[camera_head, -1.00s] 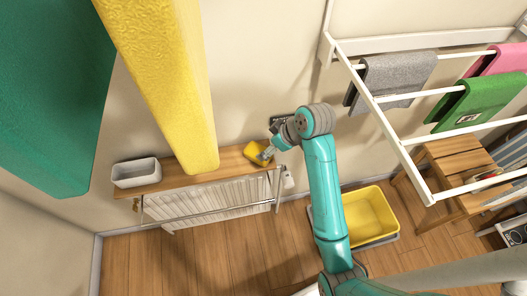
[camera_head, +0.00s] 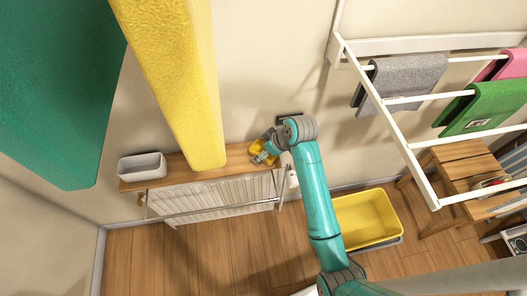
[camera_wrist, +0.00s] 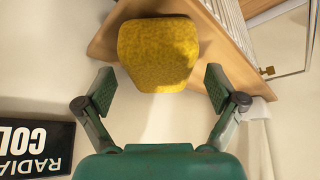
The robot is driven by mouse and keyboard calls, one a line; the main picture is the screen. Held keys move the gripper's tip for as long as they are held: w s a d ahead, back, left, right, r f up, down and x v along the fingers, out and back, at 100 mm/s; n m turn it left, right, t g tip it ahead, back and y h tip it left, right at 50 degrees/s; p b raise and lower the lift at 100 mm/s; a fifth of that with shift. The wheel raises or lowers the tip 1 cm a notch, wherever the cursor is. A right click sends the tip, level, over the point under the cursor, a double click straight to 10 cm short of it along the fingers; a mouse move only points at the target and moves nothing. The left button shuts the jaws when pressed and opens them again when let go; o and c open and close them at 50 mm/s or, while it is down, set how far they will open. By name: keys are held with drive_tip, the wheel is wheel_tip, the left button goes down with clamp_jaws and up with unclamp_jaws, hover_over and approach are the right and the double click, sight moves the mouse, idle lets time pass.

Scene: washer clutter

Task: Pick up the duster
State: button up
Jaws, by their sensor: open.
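A yellow, fuzzy, rounded block, which I take to be the duster (camera_head: 256,146), lies on the right part of the wooden shelf above the radiator. It also shows large in the wrist view (camera_wrist: 157,50), top centre. My gripper (camera_head: 265,155) is at the duster and partly covers it in the head view. In the wrist view my gripper (camera_wrist: 159,86) is open, one finger on each side of the duster's near end. Gaps show between both fingers and the duster, and nothing is held.
The wooden shelf (camera_head: 185,165) holds a grey-white bin (camera_head: 142,167) at its left end. A yellow cloth (camera_head: 180,80) hangs in front of it. A drying rack (camera_head: 405,150) with towels is at right.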

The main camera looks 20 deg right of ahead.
drive_tip(key=shift+w+a+f, duration=0.1)
drive_tip(key=shift+w+f, duration=0.1)
drive_tip(key=shift+f, duration=0.2)
drive_tip(key=c, duration=1.3)
drive_tip(key=shift+c, duration=0.2)
drive_tip(key=shift+s+r, duration=0.2)
drive_tip(key=shift+r, duration=0.3)
wheel_tip(320, 180, up, 6)
drive_tip(key=shift+r, duration=0.1)
drive_tip(key=s+a, duration=0.2)
drive_tip(key=s, duration=0.7)
drive_tip(key=s+a, duration=0.2)
drive_tip(key=s, duration=0.8)
drive_tip(key=shift+s, duration=0.15)
